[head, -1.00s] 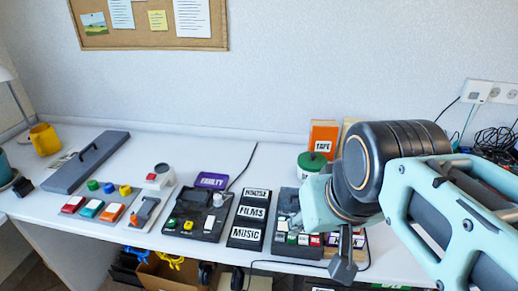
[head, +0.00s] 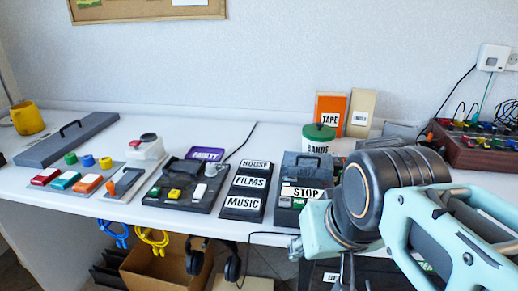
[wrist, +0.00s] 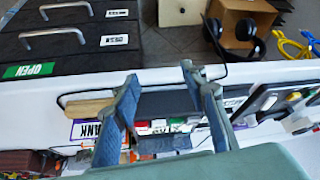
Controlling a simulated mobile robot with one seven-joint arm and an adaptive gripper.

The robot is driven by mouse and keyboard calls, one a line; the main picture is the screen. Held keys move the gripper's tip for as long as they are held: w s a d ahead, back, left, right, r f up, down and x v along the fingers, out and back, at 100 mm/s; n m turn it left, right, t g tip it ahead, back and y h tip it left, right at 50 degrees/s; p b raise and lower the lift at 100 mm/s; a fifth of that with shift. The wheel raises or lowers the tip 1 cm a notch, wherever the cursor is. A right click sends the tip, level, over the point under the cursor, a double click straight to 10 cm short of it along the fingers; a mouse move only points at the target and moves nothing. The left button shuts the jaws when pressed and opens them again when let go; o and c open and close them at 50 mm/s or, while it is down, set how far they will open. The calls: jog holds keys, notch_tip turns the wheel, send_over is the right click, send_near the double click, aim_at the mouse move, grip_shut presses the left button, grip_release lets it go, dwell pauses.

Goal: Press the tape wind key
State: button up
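A dark grey tape machine (head: 309,165) stands on the white bench, partly hidden by my arm in the head view. The key lettering is too small or blurred to read, so I cannot tell which is the tape wind key. My gripper (wrist: 160,72) is open and empty above the machine. Whether it touches anything is not clear.
HOUSE, FILMS and MUSIC blocks (head: 251,182) stand left of the machine. A green-lidded pot (head: 319,138) and an orange TAPE box (head: 331,112) stand behind. A patch box with cables (head: 480,143) is at right. Dark drawers (wrist: 75,35) show in the wrist view.

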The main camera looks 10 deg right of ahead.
dwell(0.3)
grip_shut()
dwell(1.4)
